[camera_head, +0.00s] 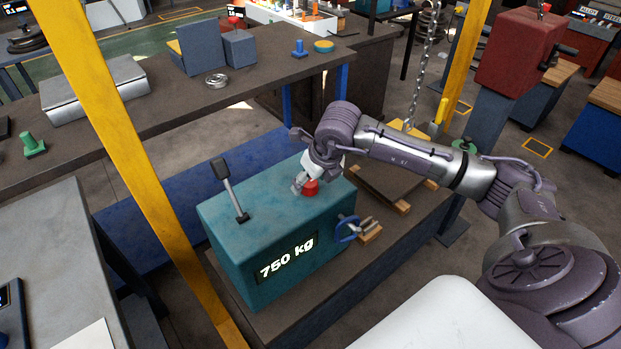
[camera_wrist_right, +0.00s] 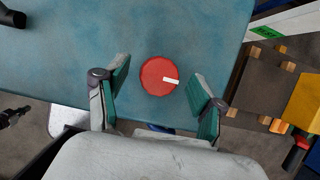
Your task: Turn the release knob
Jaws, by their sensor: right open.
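The release knob (camera_head: 310,187) is a red round knob on top of the teal box marked "750 kg" (camera_head: 238,271). In the right wrist view the knob (camera_wrist_right: 158,76) shows as a red disc with a white mark pointing right. My right gripper (camera_head: 303,181) is above the box at the knob, seen from the side in the head view. In the right wrist view its two fingers (camera_wrist_right: 159,92) are spread apart, one on each side of the knob, with gaps between. Whether the fingertips reach down to the knob's height is hard to tell. My left gripper is not in view.
A black-handled lever (camera_head: 228,190) stands on the box's left part. A blue ring handle (camera_head: 347,229) is at its right side. A yellow post (camera_head: 130,170) rises left of the box. A hanging chain (camera_head: 426,60) and wooden-edged plate (camera_head: 392,182) are to the right.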

